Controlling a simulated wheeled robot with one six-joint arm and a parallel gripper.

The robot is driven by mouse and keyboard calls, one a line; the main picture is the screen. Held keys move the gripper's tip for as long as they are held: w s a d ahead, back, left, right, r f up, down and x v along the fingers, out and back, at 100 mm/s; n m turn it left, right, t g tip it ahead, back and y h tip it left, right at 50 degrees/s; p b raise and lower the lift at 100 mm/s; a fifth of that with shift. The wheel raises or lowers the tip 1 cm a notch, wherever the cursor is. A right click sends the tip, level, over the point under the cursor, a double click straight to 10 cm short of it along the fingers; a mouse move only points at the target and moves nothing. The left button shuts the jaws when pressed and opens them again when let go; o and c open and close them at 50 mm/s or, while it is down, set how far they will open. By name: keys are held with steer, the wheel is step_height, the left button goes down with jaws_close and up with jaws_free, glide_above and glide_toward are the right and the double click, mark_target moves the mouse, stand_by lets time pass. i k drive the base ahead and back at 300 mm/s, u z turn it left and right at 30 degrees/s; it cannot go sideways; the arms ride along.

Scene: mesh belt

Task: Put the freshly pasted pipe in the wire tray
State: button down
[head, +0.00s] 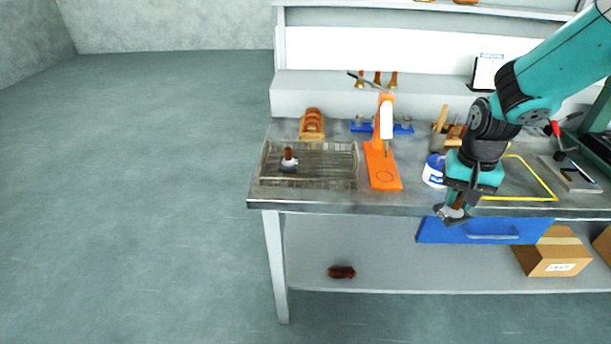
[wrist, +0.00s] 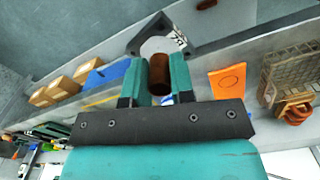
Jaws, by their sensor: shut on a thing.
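My gripper (head: 459,203) is shut on a brown upright piece with a pale, dark-edged angular base, which I take to be the pasted pipe (head: 451,213). In the wrist view the brown part of the pipe (wrist: 159,75) sits between the two teal fingers, its base beyond the tips. My gripper hangs by the bench's front edge, above the blue drawer and well right of the wire tray (head: 318,184). The tray lies at the bench's left end and also shows at right in the wrist view (wrist: 291,66). A similar brown-topped piece (head: 288,157) stands inside the tray.
An orange stand (head: 383,175) is between the tray and my gripper. A white and blue tub (head: 433,173) stands near my arm. A blue drawer (head: 482,231) is below the bench top. The lower shelf holds a brown piece (head: 341,272) and a box (head: 554,253).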

mark_target(330, 167)
steer(key=u, duration=1.3)
steer(key=i, duration=0.85)
steer(key=z, duration=1.35)
steer(key=i, duration=0.5)
